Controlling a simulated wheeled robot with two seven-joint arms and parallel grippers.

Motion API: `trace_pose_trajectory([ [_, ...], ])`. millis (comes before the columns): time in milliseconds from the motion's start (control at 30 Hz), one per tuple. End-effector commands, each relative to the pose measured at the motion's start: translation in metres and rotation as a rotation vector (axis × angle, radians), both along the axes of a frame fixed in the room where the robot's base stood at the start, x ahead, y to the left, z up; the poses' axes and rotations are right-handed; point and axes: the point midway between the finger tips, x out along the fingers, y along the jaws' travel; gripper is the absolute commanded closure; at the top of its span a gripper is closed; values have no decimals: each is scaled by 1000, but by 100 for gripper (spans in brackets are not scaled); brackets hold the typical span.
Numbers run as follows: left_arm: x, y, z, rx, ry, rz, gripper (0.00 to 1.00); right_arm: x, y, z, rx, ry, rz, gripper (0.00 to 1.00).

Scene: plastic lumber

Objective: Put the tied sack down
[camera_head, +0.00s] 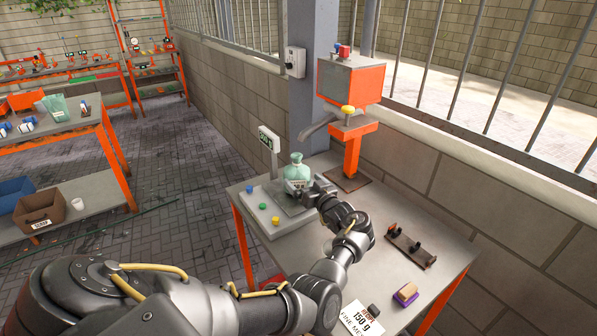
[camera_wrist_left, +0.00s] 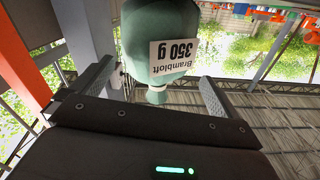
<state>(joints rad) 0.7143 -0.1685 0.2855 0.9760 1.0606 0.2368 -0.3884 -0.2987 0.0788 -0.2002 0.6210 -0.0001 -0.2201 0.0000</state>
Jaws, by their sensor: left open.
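The tied sack (camera_head: 295,172) is pale green with a knotted neck and stands upright on the grey scale (camera_head: 265,222) on the workbench. In the left wrist view the sack (camera_wrist_left: 140,66) appears upside down, with a white label reading "Brambloft 350 g". My left gripper (camera_head: 312,194) is at the near right side of the sack. In the wrist view its two fingers (camera_wrist_left: 156,80) are spread apart, with the sack's neck between and beyond them; I see no clear contact. My right gripper is not in view.
The scale has a display post (camera_head: 268,139) and coloured buttons. An orange machine (camera_head: 350,82) stands behind it. A dark rack (camera_head: 410,246), a purple and yellow block (camera_head: 405,294) and a recipe card (camera_head: 361,318) lie at the right and front. Another bench (camera_head: 60,127) stands left.

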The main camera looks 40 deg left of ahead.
Motion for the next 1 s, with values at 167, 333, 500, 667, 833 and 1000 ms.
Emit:
trace_pose_trajectory([
  [167, -12, -37, 3, -2, -1, -5, 0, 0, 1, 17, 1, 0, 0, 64],
  [333, -21, -58, 3, -1, -4, -3, 0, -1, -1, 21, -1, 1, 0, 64],
  [500, -24, -66, 2, 0, -4, -1, 0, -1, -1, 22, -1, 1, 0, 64],
  [667, -24, -66, 2, 1, -6, -1, 0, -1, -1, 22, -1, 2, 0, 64],
  [833, -24, -66, 2, 1, -6, -2, 0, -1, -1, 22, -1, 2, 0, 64],
  [1000, -24, -66, 3, 1, -6, -2, 0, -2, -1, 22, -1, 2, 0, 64],
])
